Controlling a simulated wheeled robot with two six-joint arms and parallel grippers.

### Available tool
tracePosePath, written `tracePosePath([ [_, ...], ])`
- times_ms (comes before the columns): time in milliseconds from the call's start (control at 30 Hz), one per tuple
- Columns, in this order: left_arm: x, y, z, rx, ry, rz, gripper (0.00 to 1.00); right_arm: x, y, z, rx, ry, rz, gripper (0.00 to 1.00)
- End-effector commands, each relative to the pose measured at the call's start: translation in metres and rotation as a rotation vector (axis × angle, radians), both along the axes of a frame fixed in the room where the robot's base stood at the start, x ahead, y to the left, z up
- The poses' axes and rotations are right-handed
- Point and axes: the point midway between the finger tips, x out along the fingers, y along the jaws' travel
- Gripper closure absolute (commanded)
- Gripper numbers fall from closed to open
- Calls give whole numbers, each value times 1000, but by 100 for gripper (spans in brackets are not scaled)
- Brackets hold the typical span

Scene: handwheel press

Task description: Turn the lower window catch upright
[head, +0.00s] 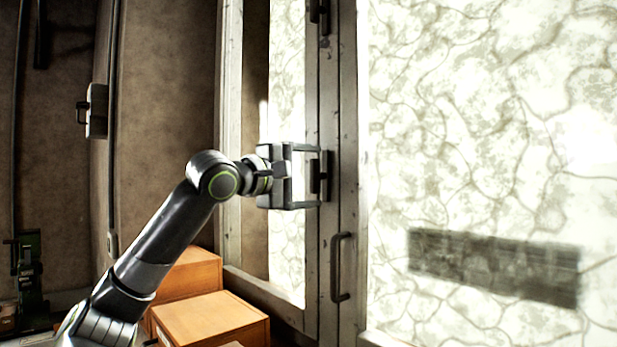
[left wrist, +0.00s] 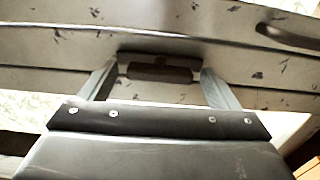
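The lower window catch (head: 326,173) is a small dark fitting on the grey, worn window post. In the left wrist view its dark bar (left wrist: 160,73) runs along the post, so it looks upright. My left gripper (head: 308,176) is open in front of the catch, one finger above it and one below. In the left wrist view the fingers (left wrist: 160,86) stand either side of the bar with a gap at each end. I cannot tell whether a fingertip touches the post. My right gripper is not in view.
An upper catch (head: 320,14) sits higher on the same post. A dark pull handle (head: 341,267) projects below the lower catch. Bright marbled panes (head: 490,130) flank the post. Orange-brown boxes (head: 213,318) stand below my left arm. A dark green device (head: 29,270) is at far left.

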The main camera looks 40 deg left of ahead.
Motion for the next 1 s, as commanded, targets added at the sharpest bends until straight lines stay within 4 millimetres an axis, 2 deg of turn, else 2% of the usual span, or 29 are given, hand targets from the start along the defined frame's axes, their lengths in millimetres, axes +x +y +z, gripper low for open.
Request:
tracePosePath([
  [267, -1, 0, 0, 2, 0, 0, 16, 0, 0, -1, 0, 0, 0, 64],
  [467, -14, 2, -3, 5, -2, 3, 16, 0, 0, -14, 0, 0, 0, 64],
  [1000, -106, 10, -5, 3, -5, 3, 16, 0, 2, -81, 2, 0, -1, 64],
])
